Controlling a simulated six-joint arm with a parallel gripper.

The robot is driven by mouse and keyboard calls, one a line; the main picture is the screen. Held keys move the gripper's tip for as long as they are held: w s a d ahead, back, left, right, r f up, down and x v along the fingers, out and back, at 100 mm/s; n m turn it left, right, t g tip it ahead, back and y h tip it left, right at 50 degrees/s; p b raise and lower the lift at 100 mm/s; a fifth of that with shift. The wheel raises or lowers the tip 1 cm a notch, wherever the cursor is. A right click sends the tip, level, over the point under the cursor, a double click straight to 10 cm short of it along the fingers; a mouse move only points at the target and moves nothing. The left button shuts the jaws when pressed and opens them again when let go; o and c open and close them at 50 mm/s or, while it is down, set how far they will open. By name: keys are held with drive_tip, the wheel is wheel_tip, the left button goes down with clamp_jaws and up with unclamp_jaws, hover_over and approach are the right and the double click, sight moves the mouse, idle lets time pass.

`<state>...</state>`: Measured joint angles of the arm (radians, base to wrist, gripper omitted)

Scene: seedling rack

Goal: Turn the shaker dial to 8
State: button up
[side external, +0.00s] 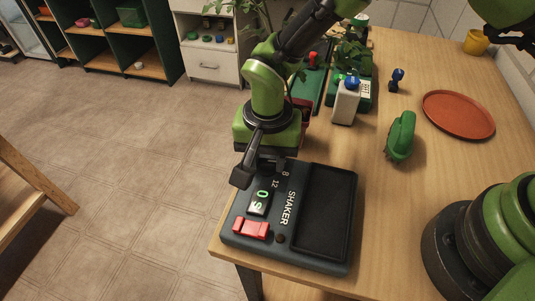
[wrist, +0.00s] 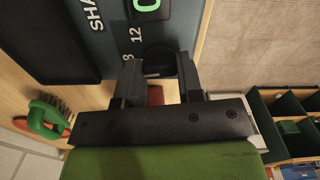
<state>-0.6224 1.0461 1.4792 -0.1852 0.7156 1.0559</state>
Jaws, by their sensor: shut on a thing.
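The shaker (side external: 232,239) is a dark box at the table's near corner, with a black recessed platform, a red switch (side external: 251,229) and a display (side external: 258,202) with green characters. The display's full reading is unclear. In the wrist view the dark round dial (wrist: 159,58) sits between the fingers of my gripper (wrist: 160,75), beside the printed 8 and 12. My gripper (side external: 264,165) is shut on the dial. In the side view the gripper covers the dial. The fingers hide the dial's pointer, so its setting cannot be told.
A green brush (side external: 401,136) and a terracotta saucer (side external: 458,114) lie to the right. A white bottle with a blue cap (side external: 345,101) and potted plants stand behind. A small blue object (side external: 396,80) is nearby.

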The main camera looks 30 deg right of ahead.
sight(268, 161)
drive_tip(key=shift+m, duration=0.9)
drive_tip(key=o, duration=0.9)
drive_tip(key=shift+o, duration=0.2)
wheel_tip(268, 161, up, 10)
